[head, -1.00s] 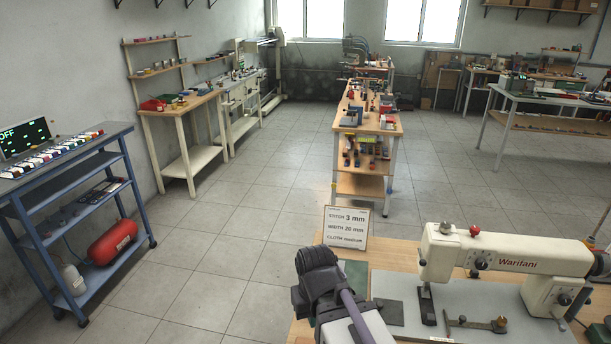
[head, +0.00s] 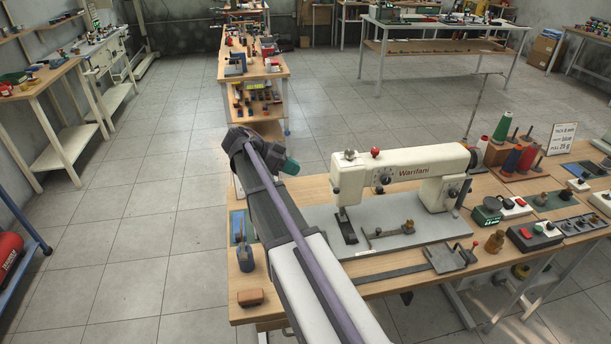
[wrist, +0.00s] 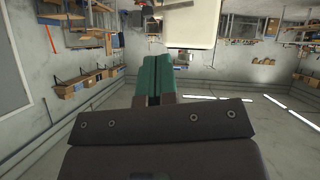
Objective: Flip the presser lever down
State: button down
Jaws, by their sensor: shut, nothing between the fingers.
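The cream sewing machine marked "Warifani" (head: 412,169) stands on a grey plate on the wooden bench in the head view. Its head end (head: 348,180) is at the left, above a dark foot plate (head: 346,228). I cannot make out the presser lever. My gripper (head: 291,166) is left of the machine head and apart from it, with its teal finger ends pointing right. In the wrist view my gripper (wrist: 153,82) has its teal fingers together with nothing between them. A cream block (wrist: 192,22), apparently the machine, is beyond the fingertips.
A red knob (head: 375,152) tops the machine. Thread spools (head: 513,158) and control boxes (head: 534,236) fill the bench's right side. A metal fixture (head: 449,257) and a brown block (head: 250,297) lie near the front edge.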

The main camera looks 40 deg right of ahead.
aim_at(333, 185)
jog(key=b+x, duration=0.6)
jog(key=x, duration=0.6)
jog(key=shift+s+d+f, duration=0.1)
jog(key=shift+s+f, duration=0.05)
